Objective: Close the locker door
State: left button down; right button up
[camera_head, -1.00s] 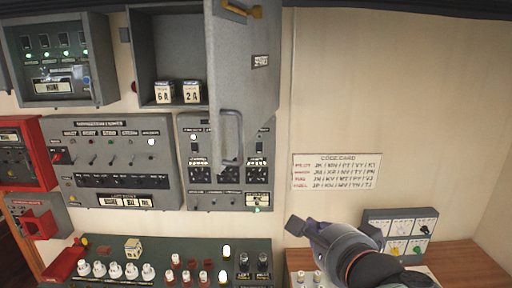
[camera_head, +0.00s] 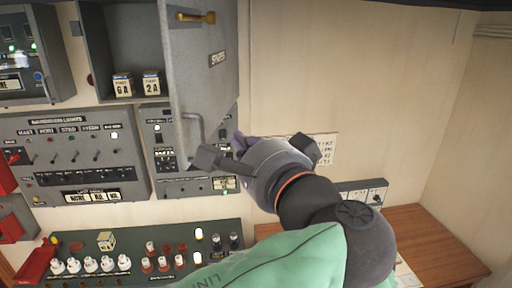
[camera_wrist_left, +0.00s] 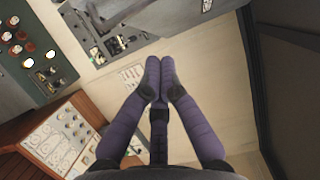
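The grey locker (camera_head: 90,50) on the wall is open, with two small boxes, marked 6A (camera_head: 123,85) and 2A (camera_head: 151,83), inside. Its door (camera_head: 205,70) stands swung out on the right side, with a SPARES label, a yellow-brown latch (camera_head: 196,17) at the top and a grey bar handle (camera_head: 195,128) near its lower edge. My left gripper (camera_head: 240,143) is just right of and below the door's lower edge in the head view; contact cannot be told. In the left wrist view its purple fingers (camera_wrist_left: 158,66) meet with nothing between them. My right gripper is out of view.
Below the locker are switch panels (camera_head: 75,160) and a console (camera_head: 130,240) with several knobs. A code card (camera_head: 322,147) on the wall is partly hidden by my gripper. A wooden desk (camera_head: 430,245) is at lower right. The wall right of the door is clear.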

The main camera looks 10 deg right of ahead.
pick_arm(q)
jog(key=w+a, duration=0.1)
jog(key=a, duration=0.1)
jog(key=w+a+p, duration=0.1)
jog(key=w+a, duration=0.1)
jog(key=shift+w+f, duration=0.1)
jog(key=shift+w, duration=0.05)
jog(key=shift+d, duration=0.1)
